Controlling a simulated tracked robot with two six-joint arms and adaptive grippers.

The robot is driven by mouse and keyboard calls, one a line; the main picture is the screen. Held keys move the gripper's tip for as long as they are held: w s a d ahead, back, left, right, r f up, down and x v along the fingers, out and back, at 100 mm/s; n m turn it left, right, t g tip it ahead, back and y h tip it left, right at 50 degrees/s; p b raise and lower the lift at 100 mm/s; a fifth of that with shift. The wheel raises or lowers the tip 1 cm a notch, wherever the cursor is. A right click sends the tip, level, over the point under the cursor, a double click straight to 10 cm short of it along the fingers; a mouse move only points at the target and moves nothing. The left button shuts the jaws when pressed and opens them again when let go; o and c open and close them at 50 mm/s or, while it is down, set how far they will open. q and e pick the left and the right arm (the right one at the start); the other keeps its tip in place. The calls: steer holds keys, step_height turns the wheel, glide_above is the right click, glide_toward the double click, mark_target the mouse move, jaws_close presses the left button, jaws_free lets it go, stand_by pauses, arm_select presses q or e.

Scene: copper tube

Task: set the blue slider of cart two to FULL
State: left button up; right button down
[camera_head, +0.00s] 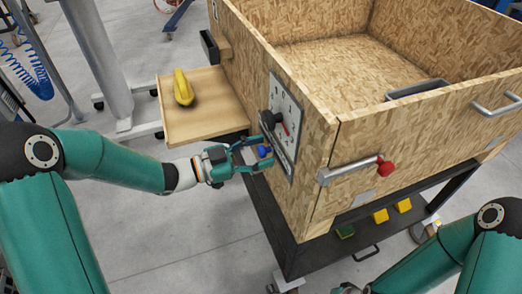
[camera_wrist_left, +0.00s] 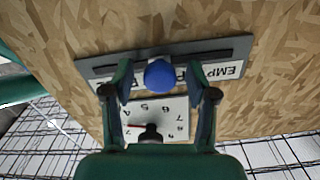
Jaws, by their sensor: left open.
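The blue slider knob (camera_head: 264,152) sits on the slotted track on the side of the wooden cart box (camera_head: 330,135). In the left wrist view the blue knob (camera_wrist_left: 160,74) is near the middle of the dark slotted track (camera_wrist_left: 225,50), over a white label. Letters reading EMP show at the label's right part; the rest is largely hidden by the fingers. My left gripper (camera_head: 255,158) is open at the knob. In the left wrist view its fingers (camera_wrist_left: 159,82) stand on both sides of the knob, with gaps visible.
A dial panel (camera_head: 284,118) with a black knob sits by the slider. A wooden side shelf (camera_head: 205,120) holds a yellow object (camera_head: 183,88). A red-knobbed lever (camera_head: 385,168) is on the adjoining face.

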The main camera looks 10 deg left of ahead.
arm_select(q)
steer(key=shift+w+d, duration=0.1)
steer(key=shift+d, duration=0.1)
jaws_close()
stand_by(0.3)
